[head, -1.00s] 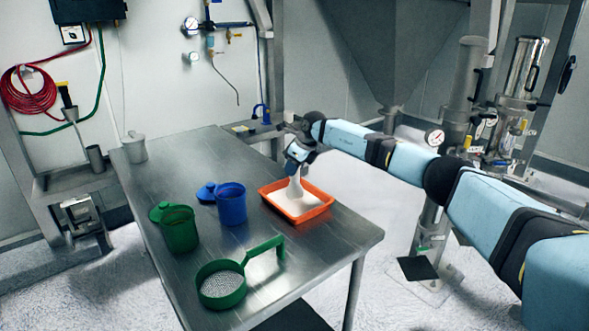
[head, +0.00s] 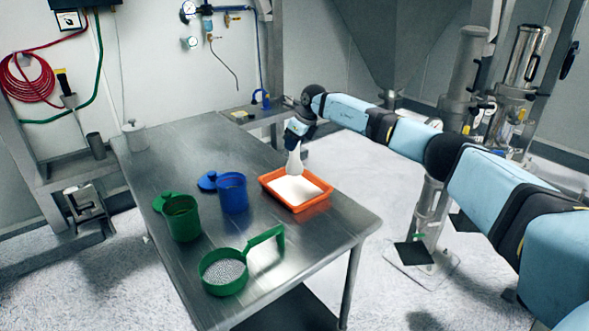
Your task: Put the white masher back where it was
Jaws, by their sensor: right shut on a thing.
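The white masher (head: 294,163) is upright in my right gripper (head: 295,139), which is shut on its upper end. Its wide lower end is at the far side of the orange tray (head: 310,205), overlapping the far rim in the picture. I cannot tell whether it touches the tray or hangs above it. The tray holds white powder (head: 296,188) and sits on the right part of the steel table (head: 180,149). My left gripper is not in view.
A blue container (head: 232,196) with a blue lid (head: 208,181) beside it stands left of the tray. A green container (head: 182,220) and a green sieve (head: 222,283) with grains are nearer. A pale canister (head: 134,137) stands at the far left corner. The table's far middle is clear.

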